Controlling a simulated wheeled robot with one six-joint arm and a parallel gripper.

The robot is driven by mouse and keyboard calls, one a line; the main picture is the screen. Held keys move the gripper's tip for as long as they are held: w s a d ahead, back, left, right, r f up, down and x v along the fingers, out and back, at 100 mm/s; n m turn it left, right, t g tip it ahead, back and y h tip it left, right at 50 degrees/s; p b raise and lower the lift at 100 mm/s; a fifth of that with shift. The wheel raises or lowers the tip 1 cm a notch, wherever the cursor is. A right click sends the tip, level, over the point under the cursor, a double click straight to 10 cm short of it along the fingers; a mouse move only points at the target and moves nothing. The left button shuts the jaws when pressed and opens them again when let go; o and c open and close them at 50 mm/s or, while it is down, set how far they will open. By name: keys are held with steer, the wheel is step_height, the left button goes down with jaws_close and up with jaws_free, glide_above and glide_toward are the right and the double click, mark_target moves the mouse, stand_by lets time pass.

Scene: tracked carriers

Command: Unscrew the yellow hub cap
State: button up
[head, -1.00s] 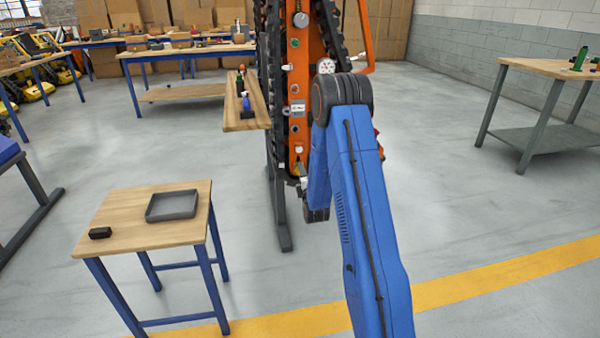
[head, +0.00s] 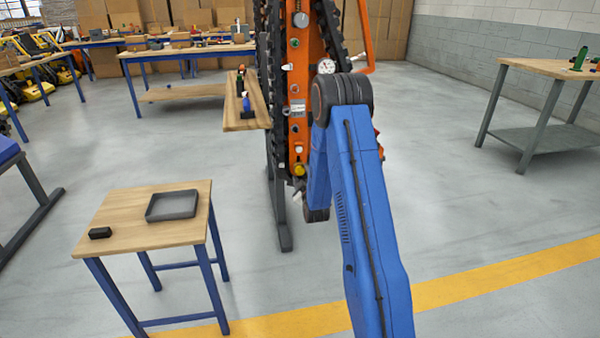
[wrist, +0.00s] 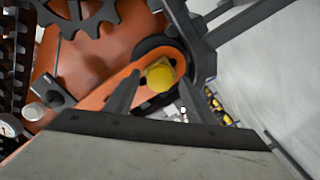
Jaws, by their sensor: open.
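The yellow hub cap (wrist: 160,75) sits on the end of an orange arm of the tracked carrier (wrist: 95,60), in front of a dark round wheel part. In the head view the cap (head: 299,170) shows low on the carrier's orange frame. My gripper (wrist: 159,84) is open. In the wrist view its two dark fingers reach up on either side of the cap, which lies between the tips in the picture. I cannot tell whether they touch it. In the head view my blue arm hides most of the gripper.
Black tracks and a gauge (head: 327,66) are close to my arm. A wooden shelf (head: 243,115) with small items juts out left of the carrier. A small table (head: 120,210) with a grey tray (head: 172,205) stands at front left.

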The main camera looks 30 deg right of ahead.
steer(key=m, duration=0.4)
steer(key=shift+m, duration=0.3)
steer(key=m, duration=0.5)
steer(key=shift+c, duration=0.3)
steer(key=c, duration=0.9)
steer(key=shift+o, duration=0.2)
steer(key=n, duration=0.7)
steer(key=shift+n, duration=1.4)
